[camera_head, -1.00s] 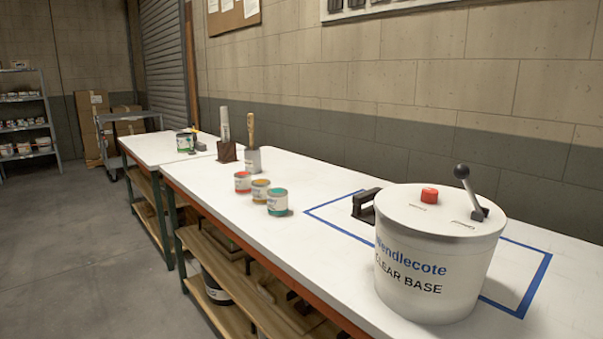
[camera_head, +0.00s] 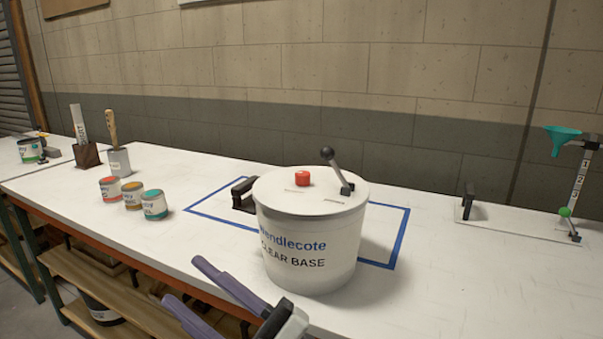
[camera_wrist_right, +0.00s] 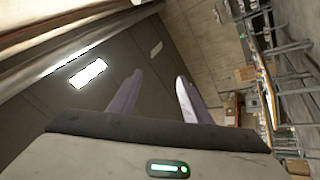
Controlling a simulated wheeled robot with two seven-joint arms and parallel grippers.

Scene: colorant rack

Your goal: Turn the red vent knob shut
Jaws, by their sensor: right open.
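The red vent knob (camera_head: 302,178) sits on the lid of a white bucket marked CLEAR BASE (camera_head: 305,240). A black lever with a ball end (camera_head: 338,171) rises from the same lid, to the right of the knob. My right gripper (camera_head: 182,282) is open and empty, low in front of the bucket and to its lower left, apart from it. Its two purple-grey fingers also show spread in the right wrist view (camera_wrist_right: 156,88), pointing at the room, with no knob or bucket there. My left gripper is not in view.
Three small paint cans (camera_head: 132,195) stand to the left. A black-handled fixture (camera_head: 467,203) and a stand with a green funnel (camera_head: 563,138) are at the right.

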